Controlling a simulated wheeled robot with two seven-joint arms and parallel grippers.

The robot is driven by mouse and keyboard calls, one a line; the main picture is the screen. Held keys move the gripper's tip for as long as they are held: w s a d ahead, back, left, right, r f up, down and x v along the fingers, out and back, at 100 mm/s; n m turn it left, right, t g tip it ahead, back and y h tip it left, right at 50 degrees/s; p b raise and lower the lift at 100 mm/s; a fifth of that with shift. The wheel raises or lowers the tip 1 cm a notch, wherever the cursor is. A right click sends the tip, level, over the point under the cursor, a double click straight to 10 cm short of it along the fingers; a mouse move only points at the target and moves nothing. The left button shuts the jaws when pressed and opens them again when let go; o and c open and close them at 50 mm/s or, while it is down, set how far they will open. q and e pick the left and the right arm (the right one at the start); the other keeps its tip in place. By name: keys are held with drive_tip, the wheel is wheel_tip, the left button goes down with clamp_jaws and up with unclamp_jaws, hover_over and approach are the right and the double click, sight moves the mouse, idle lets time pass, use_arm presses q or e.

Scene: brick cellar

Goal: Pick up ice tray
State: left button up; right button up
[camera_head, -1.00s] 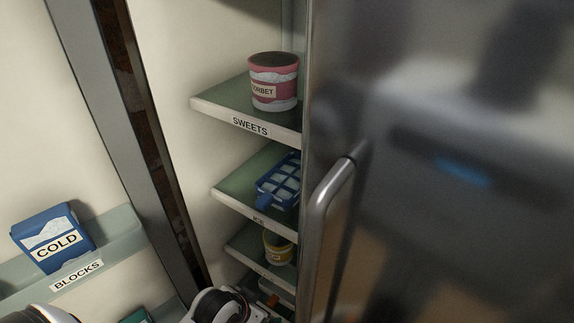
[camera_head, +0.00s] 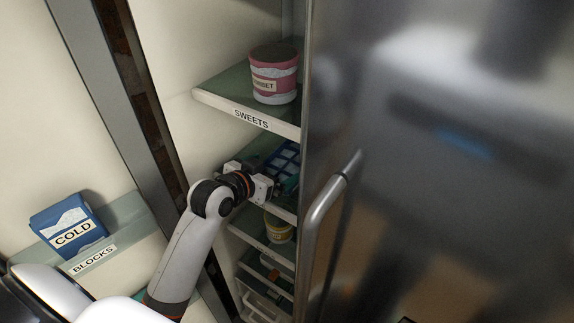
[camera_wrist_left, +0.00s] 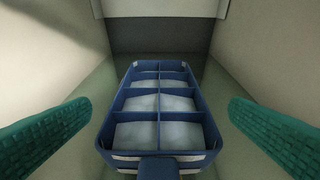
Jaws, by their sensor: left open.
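The blue ice tray (camera_head: 284,158) lies on the middle shelf of the fridge or freezer, partly hidden by my left gripper and the door edge in the head view. In the left wrist view the ice tray (camera_wrist_left: 159,97) is centred, with pale blocks in its compartments and a blue tab at its near end. My left gripper (camera_head: 283,184) is at the front of that shelf. Its green fingers (camera_wrist_left: 160,125) are wide open, one on each side of the tray's near part, with gaps between. My right gripper is not in view.
A pink sorbet tub (camera_head: 273,74) stands on the SWEETS shelf (camera_head: 236,103) above. A yellow tub (camera_head: 278,229) is on the shelf below. The metal door with its handle (camera_head: 325,205) closes off the right side. A blue COLD box (camera_head: 68,225) sits in the door rack at left.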

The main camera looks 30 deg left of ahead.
sight(282, 177)
use_arm(q)
drive_tip(key=shift+w+f+p, duration=0.1)
drive_tip(key=shift+w+p, duration=0.2)
drive_tip(key=p+x, duration=0.2)
drive_tip(key=x, duration=0.2)
drive_tip(key=shift+f, duration=0.2)
drive_tip(key=shift+w+f, duration=0.15)
drive_tip(key=shift+c, duration=1.2)
drive_tip(key=c, duration=0.6)
